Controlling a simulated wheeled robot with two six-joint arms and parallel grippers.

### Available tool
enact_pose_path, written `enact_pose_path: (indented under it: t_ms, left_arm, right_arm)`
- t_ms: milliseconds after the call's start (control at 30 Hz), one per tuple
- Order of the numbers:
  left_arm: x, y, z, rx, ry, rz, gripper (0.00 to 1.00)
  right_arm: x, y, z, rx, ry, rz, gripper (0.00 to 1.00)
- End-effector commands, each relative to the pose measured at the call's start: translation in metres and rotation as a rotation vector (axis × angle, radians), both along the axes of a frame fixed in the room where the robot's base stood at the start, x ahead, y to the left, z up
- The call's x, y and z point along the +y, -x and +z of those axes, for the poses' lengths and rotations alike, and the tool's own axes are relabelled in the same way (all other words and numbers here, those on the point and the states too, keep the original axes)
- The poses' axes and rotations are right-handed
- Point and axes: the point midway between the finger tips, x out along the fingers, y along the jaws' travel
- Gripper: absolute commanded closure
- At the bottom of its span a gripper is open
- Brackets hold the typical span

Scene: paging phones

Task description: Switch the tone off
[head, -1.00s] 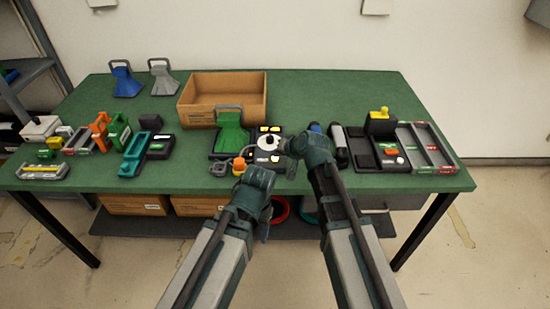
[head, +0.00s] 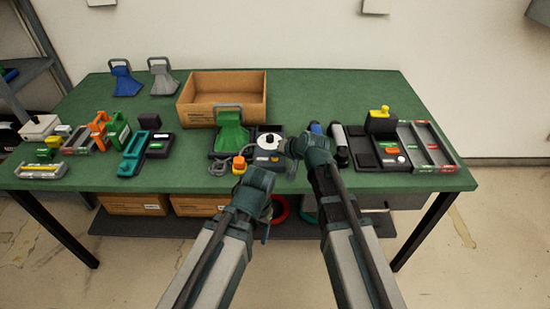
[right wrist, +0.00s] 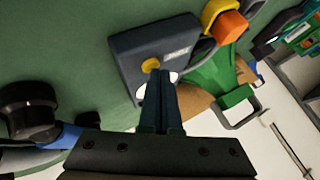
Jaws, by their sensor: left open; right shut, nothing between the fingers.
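A dark box with a white round part and a pale label (head: 266,156) stands at the table's front middle. In the right wrist view the dark box (right wrist: 130,42) shows a yellow round button (right wrist: 150,65) and white patches partly hidden behind my fingers. My right gripper (head: 288,147) is shut and empty at the box's right side. Its fingertips (right wrist: 160,74) overlap the white part in the right wrist view; I cannot tell whether they touch. My left gripper (head: 257,184) is open, in front of the table edge and below the box.
A green horn-like piece (head: 230,130) and an orange-and-yellow piece (head: 239,163) stand left of the box. An open cardboard box (head: 222,95) is behind. Black devices (head: 385,150) crowd the right. The table's back right (head: 330,95) is clear.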

Motion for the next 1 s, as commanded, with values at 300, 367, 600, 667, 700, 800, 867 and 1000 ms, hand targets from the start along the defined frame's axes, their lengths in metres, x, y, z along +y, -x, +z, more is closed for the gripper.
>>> enact_pose_path:
  t_ms: [300, 367, 600, 667, 700, 800, 867, 1000]
  left_arm:
    - [0.0, 0.0, 0.004, 0.0, 0.0, 0.0, 0.35]
    - [0.0, 0.0, 0.006, 0.0, 0.0, 0.0, 0.35]
    - [0.0, 0.0, 0.009, 0.0, 0.0, 0.0, 0.35]
    - [0.0, 0.0, 0.009, 0.0, 0.0, 0.0, 0.35]
    - [0.0, 0.0, 0.009, 0.0, 0.0, 0.0, 0.35]
    - [0.0, 0.0, 0.011, 0.0, 0.0, 0.0, 0.35]
    - [0.0, 0.0, 0.013, 0.0, 0.0, 0.0, 0.35]
    - [0.0, 0.0, 0.025, 0.0, 0.0, 0.0, 0.35]
  right_arm:
    - [0.0, 0.0, 0.004, 0.001, 0.0, 0.001, 1.0]
    - [0.0, 0.0, 0.006, 0.001, 0.0, 0.001, 1.0]
    - [0.0, 0.0, 0.009, 0.001, 0.0, 0.001, 1.0]
    - [0.0, 0.0, 0.009, 0.001, 0.0, 0.001, 1.0]
    - [0.0, 0.0, 0.009, 0.001, 0.0, 0.001, 1.0]
    - [0.0, 0.0, 0.011, 0.001, 0.0, 0.001, 1.0]
    - [0.0, 0.0, 0.013, 0.001, 0.0, 0.001, 1.0]
    - [0.0, 0.0, 0.025, 0.001, 0.0, 0.001, 1.0]
